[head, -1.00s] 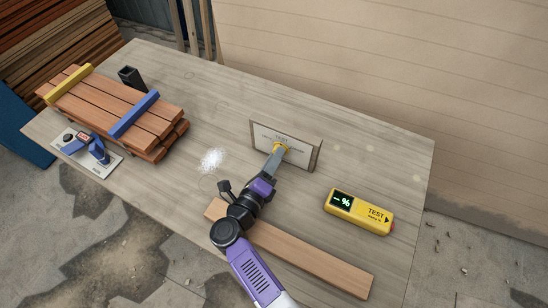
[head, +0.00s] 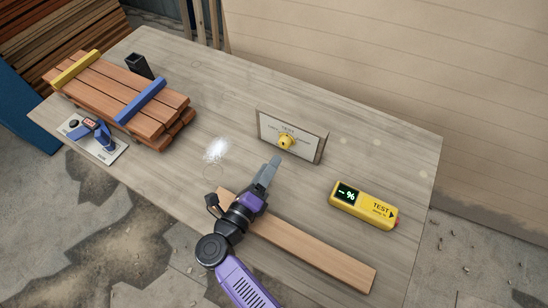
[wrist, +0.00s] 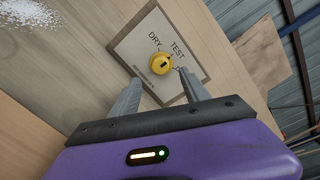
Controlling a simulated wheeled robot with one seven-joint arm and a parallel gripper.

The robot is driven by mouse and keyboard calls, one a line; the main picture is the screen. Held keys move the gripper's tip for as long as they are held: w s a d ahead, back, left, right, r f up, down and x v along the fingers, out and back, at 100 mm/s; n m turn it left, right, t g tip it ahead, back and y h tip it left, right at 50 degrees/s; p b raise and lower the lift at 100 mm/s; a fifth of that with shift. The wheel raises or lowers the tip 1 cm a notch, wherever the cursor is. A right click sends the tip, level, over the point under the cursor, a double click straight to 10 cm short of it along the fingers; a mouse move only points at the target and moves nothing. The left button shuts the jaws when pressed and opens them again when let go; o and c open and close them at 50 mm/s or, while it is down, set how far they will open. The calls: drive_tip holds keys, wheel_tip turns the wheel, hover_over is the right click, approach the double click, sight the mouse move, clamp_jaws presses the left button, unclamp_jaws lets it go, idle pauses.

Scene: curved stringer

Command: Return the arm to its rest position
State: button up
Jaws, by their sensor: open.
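My gripper (head: 270,172) is open and empty above the table, in front of the upright test panel. In the wrist view the two fingers of my gripper (wrist: 158,92) stand apart, with the yellow knob (wrist: 160,64) beyond and between them. The knob also shows in the head view (head: 286,142), on the panel (head: 308,148), clear of the fingers. The panel reads DRY and TEST in the wrist view. My purple arm reaches in from the bottom of the head view, over part of a long plank.
The long plank (head: 325,254) lies on the table (head: 215,100) near its front edge. A yellow meter (head: 363,205) is at right. Stacked boards (head: 105,88) and a plate with a blue-handled tool (head: 94,138) are at left. White powder (head: 217,150) lies mid-table.

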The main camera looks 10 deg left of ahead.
drive_tip(key=shift+s+a, duration=0.15)
drive_tip(key=shift+s, duration=0.3)
idle(0.3)
drive_tip(key=shift+w+a+n+y, duration=0.15)
drive_tip(key=shift+a+n+y, duration=0.15)
drive_tip(key=shift+a+n, duration=0.1)
drive_tip(key=a+r+n+t+y, duration=0.3)
drive_tip(key=a+r+n+y, duration=0.15)
drive_tip(key=r, duration=0.35)
drive_tip(key=s+d+r+n+t+y, duration=0.25)
drive_tip(key=d+r+n+y, duration=0.2)
drive_tip(key=n, duration=0.25)
drive_tip(key=s+d+r+n+g+h, duration=0.1)
drive_tip(key=s+d+n+g+h, duration=0.3)
drive_tip(key=s+d+n, duration=1)
drive_tip(key=s+d+g, duration=0.3)
drive_tip(key=s+d, duration=1.1)
drive_tip(key=s, duration=0.1)
drive_tip(key=shift+s+d, duration=0.25)
drive_tip(key=shift+d, duration=0.05)
